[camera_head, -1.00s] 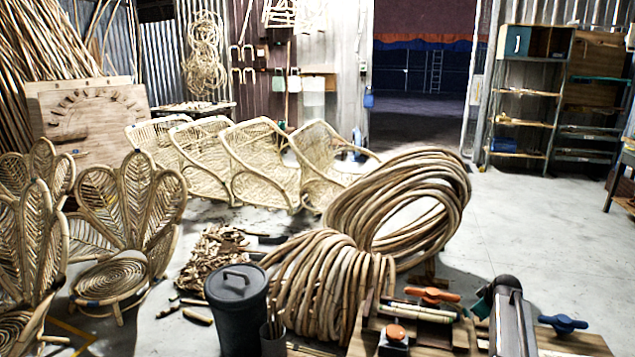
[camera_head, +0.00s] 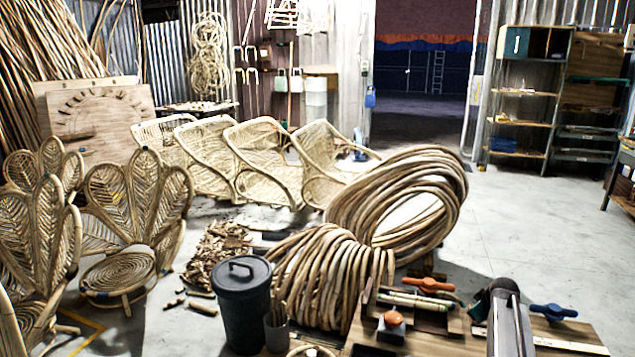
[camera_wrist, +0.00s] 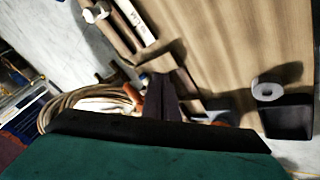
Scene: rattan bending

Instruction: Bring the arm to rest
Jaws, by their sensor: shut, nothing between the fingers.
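My arm (camera_head: 507,318) rises at the bottom right of the head view, grey and black, in front of the workbench (camera_head: 567,336). My gripper (camera_wrist: 172,88) shows dark in the wrist view, its fingers together with nothing between them. My gripper is not clearly visible in the head view.
The bench holds orange-handled (camera_head: 428,285) and blue-handled (camera_head: 553,312) clamps. Rattan coils (camera_head: 330,280) stand behind it and a lidded dark bin (camera_head: 243,310) to its left. Rattan chairs (camera_head: 130,215) fill the left. The floor (camera_head: 540,220) at right is clear.

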